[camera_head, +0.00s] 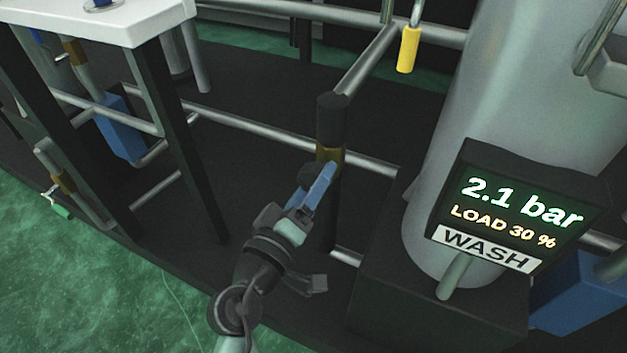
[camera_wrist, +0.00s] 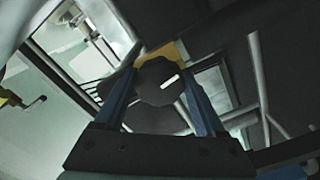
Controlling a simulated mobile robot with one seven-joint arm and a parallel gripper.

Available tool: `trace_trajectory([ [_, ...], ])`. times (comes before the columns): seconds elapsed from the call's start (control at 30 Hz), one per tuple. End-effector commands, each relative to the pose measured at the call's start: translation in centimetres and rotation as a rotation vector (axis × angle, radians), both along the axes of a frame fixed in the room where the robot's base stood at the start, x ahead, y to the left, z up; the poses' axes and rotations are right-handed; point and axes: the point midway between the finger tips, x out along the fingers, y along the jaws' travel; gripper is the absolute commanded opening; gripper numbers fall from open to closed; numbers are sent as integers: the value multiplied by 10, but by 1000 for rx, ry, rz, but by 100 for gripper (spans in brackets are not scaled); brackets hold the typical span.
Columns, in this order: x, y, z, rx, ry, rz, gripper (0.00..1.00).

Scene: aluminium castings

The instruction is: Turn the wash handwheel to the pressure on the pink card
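The handwheel is a dark, lobed disc with a white mark; it shows in the wrist view (camera_wrist: 158,80) and small and dark in the head view (camera_head: 309,174), in front of a black post with a brass-coloured collar. My gripper (camera_head: 320,182) is at the wheel, its blue fingers (camera_wrist: 158,72) on either side of the rim. I cannot tell whether both fingers press on it. A black display (camera_head: 518,208) reads 2.1 bar and LOAD 30 %. A white WASH label (camera_head: 486,248) sits below the reading. No pink card shows in either view.
A large grey cylinder (camera_head: 500,90) stands behind the display. Grey pipes (camera_head: 250,122) run around the post. A yellow-handled part (camera_head: 408,50) hangs above. A white-topped table (camera_head: 130,22) with dark legs stands at left. Green floor lies at lower left.

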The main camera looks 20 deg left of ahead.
Motion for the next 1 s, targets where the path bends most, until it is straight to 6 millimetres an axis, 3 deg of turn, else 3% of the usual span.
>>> trace_trajectory([
  [0.03, 0, 0, -1, 0, 2, 1, 83],
  [0.13, 0, 0, 0, 0, 1, 1, 100],
  [0.47, -5, 1, 0, 0, 0, 1, 100],
  [0.63, -29, 2, 1, 1, 3, 3, 100],
  [1.0, -105, 4, 0, 0, 3, 4, 100],
])
